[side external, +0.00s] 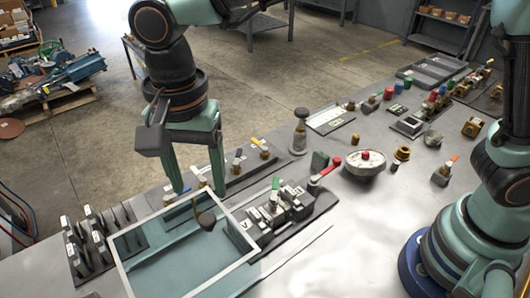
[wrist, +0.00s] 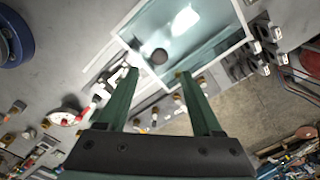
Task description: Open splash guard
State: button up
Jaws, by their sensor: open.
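The splash guard (side external: 190,262) is a pale-framed, see-through teal panel low in the side view, at the front of the bench. It also shows at the top of the wrist view (wrist: 207,45). A dark round knob (side external: 206,221) stands by its far edge; the wrist view shows the knob (wrist: 160,56) just beyond my fingertips. My gripper (side external: 200,192) points down above that edge, its two green fingers apart and nothing between them. In the wrist view my gripper (wrist: 158,73) has the knob roughly in line with its gap. I cannot tell whether a finger touches the frame.
A round grey handwheel (side external: 365,164) and several valves and knobs crowd the bench farther right. Bare metal lies at the front right.

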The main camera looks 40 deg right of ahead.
jog(key=shift+r, duration=2.2)
jog(key=w+d+r+n+t+y, duration=0.1)
jog(key=d+r+n, duration=0.1)
jog(key=d, duration=0.6)
jog(key=w+d+r+n+t, duration=0.1)
jog(key=w+d+n, duration=0.1)
jog(key=d, duration=0.6)
jog(key=s+d+f+n+t, duration=0.1)
jog(key=s+d+n, duration=0.1)
jog(key=d, duration=0.6)
jog(key=s+d+f+n+t+h, duration=0.1)
jog(key=s+d+f+n+t, duration=0.1)
jog(key=d, duration=0.6)
jog(key=shift+s+d+n+t, duration=0.3)
jog(key=shift+s+n, duration=0.2)
jog(key=shift+s, duration=0.25)
